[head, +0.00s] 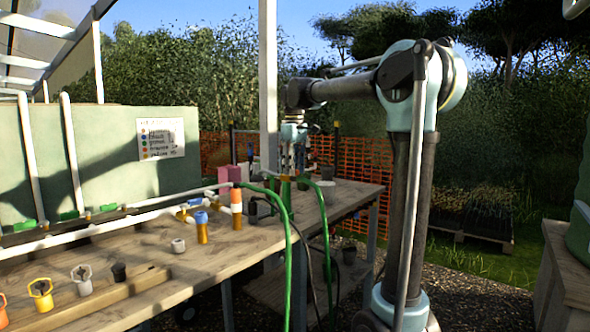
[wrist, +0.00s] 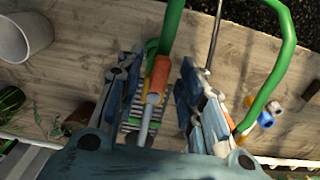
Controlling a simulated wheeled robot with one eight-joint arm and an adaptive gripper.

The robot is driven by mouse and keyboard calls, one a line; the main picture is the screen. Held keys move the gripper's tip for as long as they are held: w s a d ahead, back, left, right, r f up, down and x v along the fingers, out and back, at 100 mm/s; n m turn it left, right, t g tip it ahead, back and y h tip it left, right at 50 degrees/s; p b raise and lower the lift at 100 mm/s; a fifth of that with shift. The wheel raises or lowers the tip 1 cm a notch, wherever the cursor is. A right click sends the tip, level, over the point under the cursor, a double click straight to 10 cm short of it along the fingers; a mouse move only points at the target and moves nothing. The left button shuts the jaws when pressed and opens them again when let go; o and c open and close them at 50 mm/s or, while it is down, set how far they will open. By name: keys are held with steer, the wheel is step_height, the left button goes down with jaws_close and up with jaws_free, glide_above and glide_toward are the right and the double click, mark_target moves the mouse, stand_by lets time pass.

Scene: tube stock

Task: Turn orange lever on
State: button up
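In the wrist view, an orange lever-like piece (wrist: 158,76) lies between the two fingers of my gripper (wrist: 158,88), with a grey rod or pipe (wrist: 149,112) running below it. The fingers are apart, and a gap shows on both sides of the orange piece. In the head view, my gripper (head: 293,155) points down over the far right part of the bench, just above the green hoses (head: 285,215). The orange piece under it is too small there to make out clearly.
Green hoses loop close to the gripper in the wrist view (wrist: 285,60). The wooden bench (head: 130,262) carries white pipes (head: 95,230), an upright orange fitting (head: 236,200), and coloured clips (head: 40,290). A sign (head: 160,138) hangs behind. A grey cup (wrist: 22,36) stands left.

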jaws_close()
steer(key=shift+d, duration=0.1)
steer(key=shift+w+a+n, duration=0.15)
steer(key=shift+w+n, duration=0.7)
steer(key=shift+n, duration=2.15)
steer(key=shift+w+a+n, duration=0.1)
steer(key=shift+w+n, duration=0.7)
steer(key=shift+n, duration=2.2)
steer(key=shift+w+a+n, duration=0.15)
steer(key=shift+w+n, duration=0.7)
steer(key=shift+n, duration=2.15)
